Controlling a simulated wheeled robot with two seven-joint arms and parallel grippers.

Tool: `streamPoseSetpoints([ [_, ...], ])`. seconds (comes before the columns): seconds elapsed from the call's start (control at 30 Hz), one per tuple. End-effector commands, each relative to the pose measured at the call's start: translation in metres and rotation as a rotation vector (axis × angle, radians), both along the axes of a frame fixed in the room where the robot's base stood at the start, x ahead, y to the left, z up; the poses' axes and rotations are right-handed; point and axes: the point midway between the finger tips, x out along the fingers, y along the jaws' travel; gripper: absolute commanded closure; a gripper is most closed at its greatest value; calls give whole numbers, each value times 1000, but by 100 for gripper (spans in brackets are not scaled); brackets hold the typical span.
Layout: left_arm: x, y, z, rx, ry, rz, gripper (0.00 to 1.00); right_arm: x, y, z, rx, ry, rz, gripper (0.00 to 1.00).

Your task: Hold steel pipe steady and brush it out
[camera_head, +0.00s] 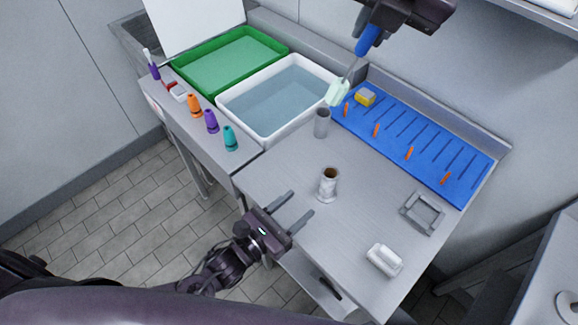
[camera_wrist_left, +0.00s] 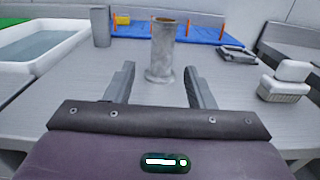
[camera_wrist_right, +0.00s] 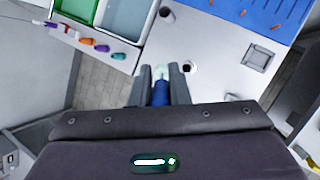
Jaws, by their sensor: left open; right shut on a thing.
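The steel pipe (camera_head: 327,184) stands upright on the grey table, with a wider foot and a brown inside at its top. In the left wrist view the pipe (camera_wrist_left: 161,52) stands ahead of my open left gripper (camera_wrist_left: 158,88), beyond the fingertips and between their lines. In the head view my left gripper (camera_head: 301,203) is in front and left of the pipe, not touching it. My right gripper (camera_wrist_right: 158,85) is shut on the blue handle of a brush (camera_head: 367,42). The brush hangs high above the back of the table, its pale green bristle head (camera_head: 338,92) pointing down.
A grey cup (camera_head: 322,122) stands behind the pipe. A white water basin (camera_head: 258,132) and green tray (camera_head: 187,81) lie left. A blue pegged mat (camera_head: 465,187) with a yellow sponge (camera_head: 366,97) lies back right. A square grey frame (camera_head: 422,213) and white scrub brush (camera_head: 384,260) lie right.

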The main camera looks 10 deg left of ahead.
Motion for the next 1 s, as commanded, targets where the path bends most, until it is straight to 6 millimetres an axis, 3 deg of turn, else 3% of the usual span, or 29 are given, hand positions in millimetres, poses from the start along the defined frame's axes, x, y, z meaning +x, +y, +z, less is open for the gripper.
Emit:
streamPoseSetpoints([
  [0.5, 76, -51, 1, -3, -1, 2, 51, 0, 0, 0, 0, 0, 0, 100],
  [0.7, 88, -59, 1, -3, -1, 2, 51, 0, 0, 0, 0, 0, 0, 100],
  [1.0, 90, -60, 1, -2, 1, 1, 51, 0, 0, 0, 0, 0, 0, 100],
])
